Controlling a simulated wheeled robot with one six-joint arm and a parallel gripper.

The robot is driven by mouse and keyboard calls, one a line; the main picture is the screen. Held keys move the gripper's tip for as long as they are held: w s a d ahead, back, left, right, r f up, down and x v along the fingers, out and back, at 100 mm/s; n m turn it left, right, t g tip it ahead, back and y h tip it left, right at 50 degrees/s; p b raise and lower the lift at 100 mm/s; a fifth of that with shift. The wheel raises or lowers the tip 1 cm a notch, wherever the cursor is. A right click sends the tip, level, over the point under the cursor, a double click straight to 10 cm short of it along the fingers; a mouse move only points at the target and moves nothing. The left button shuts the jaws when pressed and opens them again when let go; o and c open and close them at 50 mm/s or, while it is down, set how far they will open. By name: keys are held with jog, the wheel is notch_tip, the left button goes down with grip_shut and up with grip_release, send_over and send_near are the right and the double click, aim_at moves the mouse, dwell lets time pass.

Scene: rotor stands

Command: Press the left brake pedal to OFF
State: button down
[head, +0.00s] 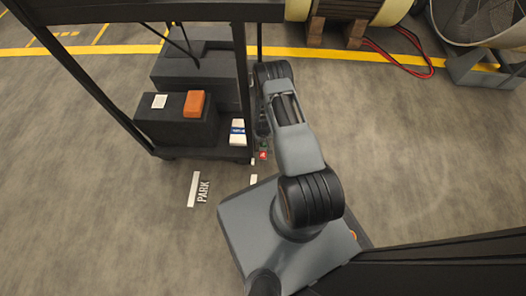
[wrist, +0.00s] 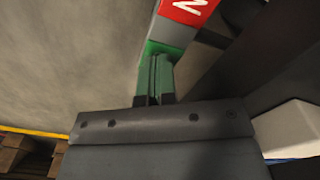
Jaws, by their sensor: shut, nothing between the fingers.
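A small brake pedal (head: 263,155) shows in the head view at the right front corner of the stand, a red end with a white mark and green just behind it. In the wrist view its red end (wrist: 186,10) bears part of a white letter, and its green end (wrist: 154,46) is nearer me. My gripper (wrist: 160,75) is shut and empty, with its fingertips at the green end. I cannot tell whether they touch it or how the pedal is tilted. My arm hides what lies right of the pedal in the head view.
The black stand (head: 120,12) has posts close to my arm. Its base carries dark blocks, an orange block (head: 194,104) and a blue-and-white box (head: 238,132). A PARK floor marking (head: 198,190) lies in front. Red cables (head: 405,62) lie at the back right. Floor left and right is clear.

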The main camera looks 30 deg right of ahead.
jog(key=shift+s, duration=0.1)
jog(key=shift+r+p, duration=2.45)
jog(key=shift+r, duration=1.05)
